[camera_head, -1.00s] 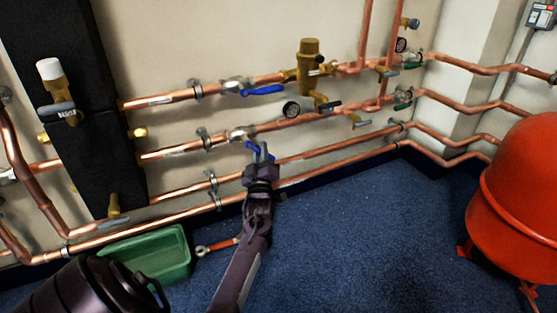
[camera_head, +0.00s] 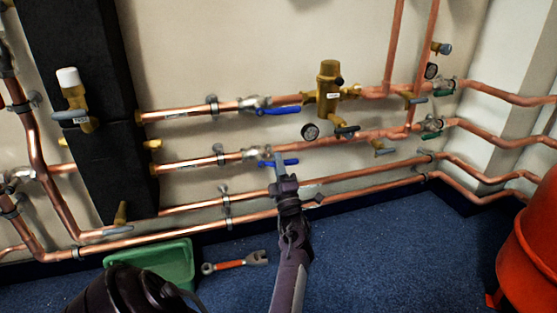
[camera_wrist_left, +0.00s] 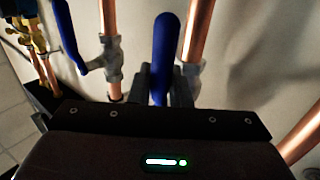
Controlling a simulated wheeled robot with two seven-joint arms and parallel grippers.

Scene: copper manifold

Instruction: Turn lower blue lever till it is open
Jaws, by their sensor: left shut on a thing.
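The lower blue lever (camera_head: 291,162) sits on a valve (camera_head: 256,154) of the middle copper pipe and lies nearly along that pipe, pointing right. My left gripper (camera_head: 279,162) reaches up from below and is shut on the lever. In the left wrist view the lever (camera_wrist_left: 165,45) stands between the two fingers (camera_wrist_left: 163,88), roughly parallel to the copper pipe beside it. The fingers hide part of it. The upper blue lever (camera_head: 279,111) lies along the pipe above, and it also shows at the left in the wrist view (camera_wrist_left: 66,32). My right gripper is not in view.
Two lower copper pipes (camera_head: 190,207) run behind my arm. A green bin (camera_head: 178,262), a red-handled wrench (camera_head: 232,264) and a red tank (camera_head: 535,240) stand around the blue floor.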

